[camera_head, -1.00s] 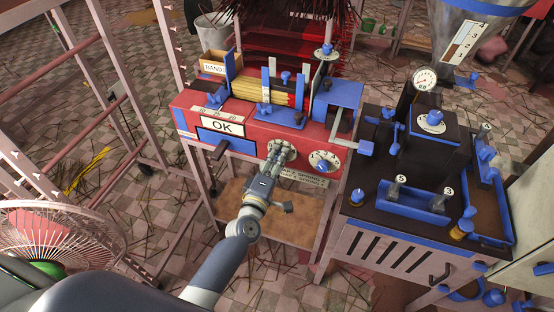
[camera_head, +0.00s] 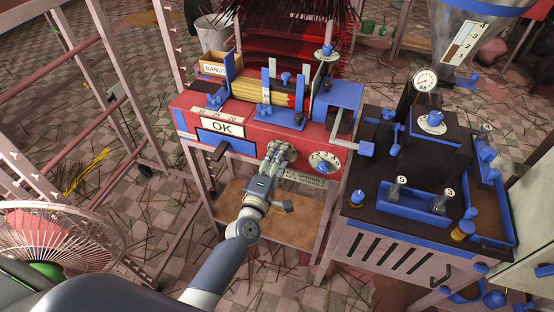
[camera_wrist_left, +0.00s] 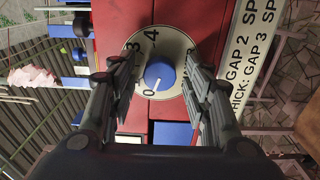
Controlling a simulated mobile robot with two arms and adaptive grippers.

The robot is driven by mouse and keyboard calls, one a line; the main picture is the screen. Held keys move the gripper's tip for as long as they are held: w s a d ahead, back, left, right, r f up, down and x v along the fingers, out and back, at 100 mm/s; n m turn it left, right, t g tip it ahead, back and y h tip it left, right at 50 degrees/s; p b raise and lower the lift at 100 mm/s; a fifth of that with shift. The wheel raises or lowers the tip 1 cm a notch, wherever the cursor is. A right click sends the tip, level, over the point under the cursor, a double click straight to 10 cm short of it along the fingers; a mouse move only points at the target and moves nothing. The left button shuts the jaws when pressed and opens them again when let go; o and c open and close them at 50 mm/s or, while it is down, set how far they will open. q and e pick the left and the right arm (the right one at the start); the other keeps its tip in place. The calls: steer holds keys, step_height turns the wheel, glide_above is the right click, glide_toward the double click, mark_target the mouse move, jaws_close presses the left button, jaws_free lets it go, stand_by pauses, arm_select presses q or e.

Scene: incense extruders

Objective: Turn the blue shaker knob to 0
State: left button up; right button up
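The blue shaker knob (camera_wrist_left: 159,74) sits at the centre of a round white dial (camera_wrist_left: 178,45) in the left wrist view. A white mark on the knob points down-left, close to the 0. The numbers 3 and 4 show on the dial's upper left. My left gripper (camera_head: 277,155) is at the red machine's front, over this dial, and hides most of it in the head view. In the wrist view its two fingers stand open on either side of the knob, with visible gaps to it. My right gripper is not in view.
A second white dial (camera_head: 324,162) with a blue knob is just right on the red machine (camera_head: 262,137). An OK sign (camera_head: 221,127) is to its left. A lettered plate (camera_head: 305,179) sits below. A dark-topped machine (camera_head: 375,205) stands at right, a fan (camera_head: 60,240) at lower left.

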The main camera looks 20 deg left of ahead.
arm_select(q)
steer(key=s, duration=1.2)
steer(key=shift+a, duration=0.2)
steer(key=shift+f, duration=0.1)
steer(key=s+f+m+g, duration=0.3)
steer(key=s+f+m, duration=0.1)
steer(key=f, duration=0.6)
steer(key=s+f+m+g+h+p, duration=0.1)
steer(key=s+f+m+g, duration=0.3)
steer(key=f, duration=0.7)
steer(key=s+f+m+g, duration=0.2)
steer(key=s+f+m, duration=0.25)
steer(key=f, duration=0.55)
steer(key=s+a+f+m+g, duration=0.2)
steer(key=s+f, duration=0.3)
steer(key=s, duration=0.4)
steer(key=s+a+f+m+g+y, duration=0.1)
steer(key=s+f+m+g, duration=0.2)
steer(key=s, duration=0.6)
steer(key=s+a+f+m+g+p, duration=0.1)
steer(key=s+a+f+m+g, duration=0.1)
steer(key=s+f, duration=0.4)
steer(key=s+g, duration=0.1)
steer(key=s, duration=0.2)
steer(key=shift+a+f+m+y, duration=0.3)
steer(key=shift+a+m, duration=0.05)
